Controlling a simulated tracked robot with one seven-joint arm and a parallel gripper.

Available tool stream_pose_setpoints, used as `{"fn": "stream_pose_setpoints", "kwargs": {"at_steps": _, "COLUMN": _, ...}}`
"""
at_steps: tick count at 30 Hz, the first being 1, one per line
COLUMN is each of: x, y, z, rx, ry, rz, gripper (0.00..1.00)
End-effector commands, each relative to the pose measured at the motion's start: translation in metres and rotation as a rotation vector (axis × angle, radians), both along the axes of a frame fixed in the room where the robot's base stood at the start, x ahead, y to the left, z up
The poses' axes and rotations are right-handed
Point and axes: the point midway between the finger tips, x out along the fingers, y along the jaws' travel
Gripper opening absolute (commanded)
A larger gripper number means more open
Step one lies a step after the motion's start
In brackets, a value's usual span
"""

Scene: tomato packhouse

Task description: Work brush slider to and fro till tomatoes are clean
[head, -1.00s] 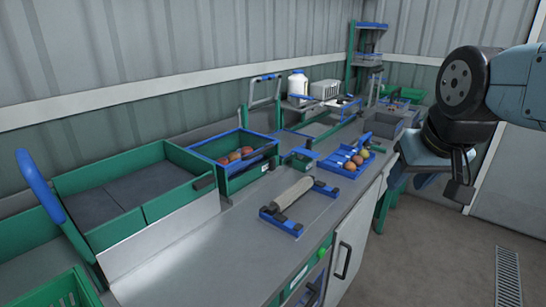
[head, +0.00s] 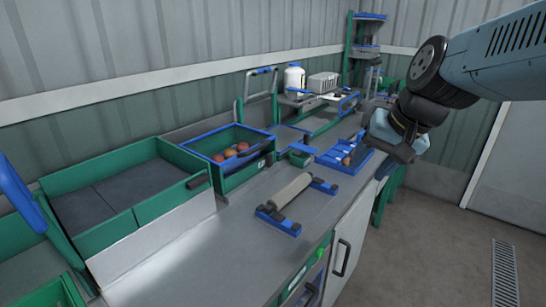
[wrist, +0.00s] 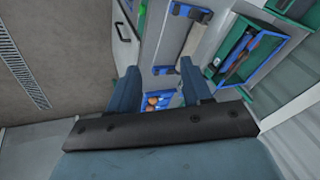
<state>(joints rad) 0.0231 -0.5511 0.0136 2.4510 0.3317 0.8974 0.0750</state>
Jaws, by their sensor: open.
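A green box with a blue-rimmed top (head: 222,168) stands at mid-bench in the head view, with several reddish tomatoes (head: 232,153) inside. A dark bar handle (head: 262,148) lies at its right side; whether this is the brush slider, I cannot tell. The box also shows at the upper right of the wrist view (wrist: 283,40). In the wrist view, the tray's tomatoes (wrist: 153,101) show between my gripper's fingers (wrist: 162,84).
A pale roller on blue end stands (head: 292,190) lies on the bench in front of the box. A green-walled tray (head: 115,232) stands at left. A white bottle (head: 294,78) and a grey crate (head: 323,83) stand behind. The front bench strip is mostly bare.

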Motion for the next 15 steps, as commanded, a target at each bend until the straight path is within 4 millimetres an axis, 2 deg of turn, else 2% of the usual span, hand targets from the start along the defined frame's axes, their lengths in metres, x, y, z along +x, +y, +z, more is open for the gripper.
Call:
{"fn": "stream_pose_setpoints", "kwargs": {"at_steps": 6, "x": 0.05, "y": 0.041, "z": -0.016, "rx": 0.282, "ry": 0.155, "rz": -0.179, "gripper": 0.49}}
{"fn": "stream_pose_setpoints", "kwargs": {"at_steps": 15, "x": 0.127, "y": 0.083, "z": -0.038, "rx": 0.649, "ry": 0.37, "rz": -0.475, "gripper": 0.49}}
